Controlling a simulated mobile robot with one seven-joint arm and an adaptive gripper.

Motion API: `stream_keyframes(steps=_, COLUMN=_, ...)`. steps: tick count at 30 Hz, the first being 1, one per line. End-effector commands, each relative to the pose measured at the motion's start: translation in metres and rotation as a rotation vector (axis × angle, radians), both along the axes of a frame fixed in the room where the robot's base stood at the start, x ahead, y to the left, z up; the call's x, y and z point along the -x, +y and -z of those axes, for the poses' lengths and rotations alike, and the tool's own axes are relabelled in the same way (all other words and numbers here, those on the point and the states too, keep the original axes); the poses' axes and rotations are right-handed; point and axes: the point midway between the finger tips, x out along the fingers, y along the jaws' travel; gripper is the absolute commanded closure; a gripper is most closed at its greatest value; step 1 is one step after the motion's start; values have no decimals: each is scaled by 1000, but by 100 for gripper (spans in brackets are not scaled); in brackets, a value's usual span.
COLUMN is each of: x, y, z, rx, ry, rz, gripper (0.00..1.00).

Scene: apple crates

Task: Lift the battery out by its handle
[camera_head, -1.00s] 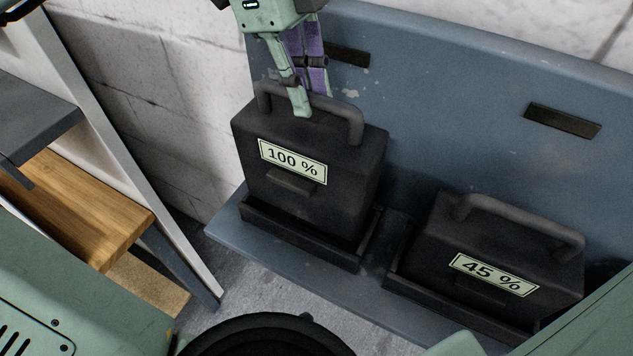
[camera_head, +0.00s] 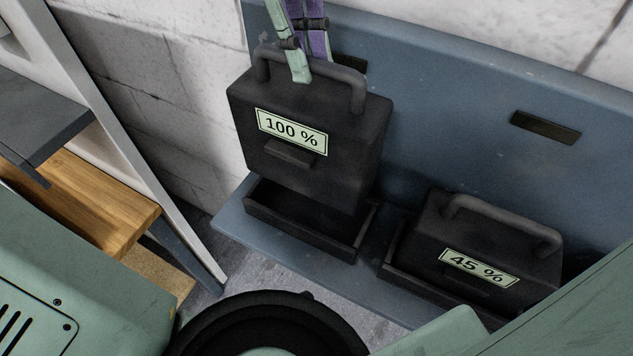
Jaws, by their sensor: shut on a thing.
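The black battery (camera_head: 310,165) with a "100 %" label hangs above its black tray (camera_head: 300,234), clear of the tray's inside at the left. My gripper (camera_head: 304,76) is shut on the battery's handle (camera_head: 357,93) at the top, with one green finger in front of the bar and the purple-backed part behind. Where the fingers meet the bar is partly hidden. A second black battery (camera_head: 490,243) with a "45 %" label sits in the right tray (camera_head: 400,268), its handle (camera_head: 510,218) free.
A blue-grey shelf (camera_head: 232,222) with a tall back panel (camera_head: 450,120) carries both trays. The panel stands close behind the lifted battery. A white slanted post (camera_head: 140,150) and a wooden board (camera_head: 85,200) are at the left.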

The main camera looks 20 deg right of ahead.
Motion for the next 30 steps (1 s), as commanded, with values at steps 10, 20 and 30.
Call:
stream_keyframes(steps=10, x=0, y=-1, z=-24, rx=5, ry=0, rz=2, gripper=100)
stream_keyframes(steps=20, x=0, y=-1, z=-43, rx=5, ry=-1, rz=1, gripper=100)
stream_keyframes(steps=30, x=0, y=0, z=-49, rx=5, ry=0, rz=0, gripper=100)
